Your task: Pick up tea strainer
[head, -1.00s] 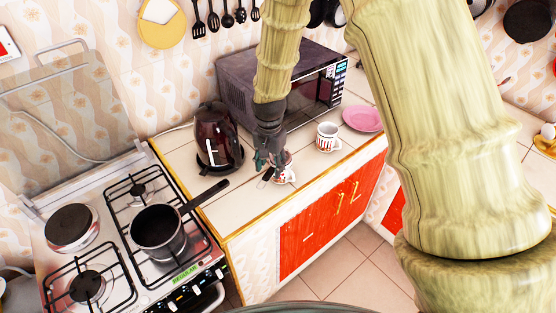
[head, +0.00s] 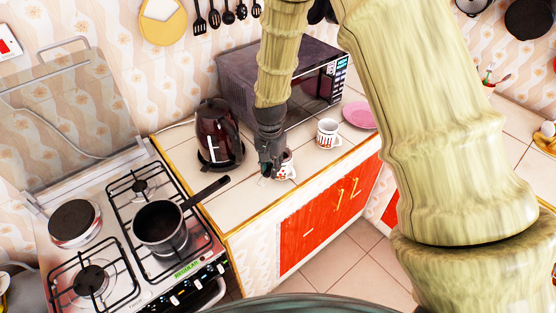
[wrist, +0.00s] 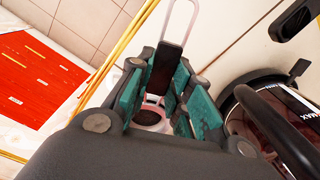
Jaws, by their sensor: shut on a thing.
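The tea strainer (wrist: 166,66) shows in the wrist view as a black handle with a thin wire loop at its outer end. My gripper (wrist: 156,98) is shut on this handle, with the teal pads on both sides of it. In the head view my gripper (head: 271,167) is low over the counter, just left of a red-and-white patterned cup (head: 287,168). Part of a round pinkish-white rim shows beneath the fingers in the wrist view. The strainer's bowl is mostly hidden, and I cannot tell whether it still touches the cup.
A dark kettle (head: 218,135) stands close at the left, with a microwave (head: 300,72) behind. Another mug (head: 328,133) and a pink plate (head: 359,115) are to the right. A stove (head: 120,235) with a saucepan (head: 160,224) is at left. The counter's front edge is near.

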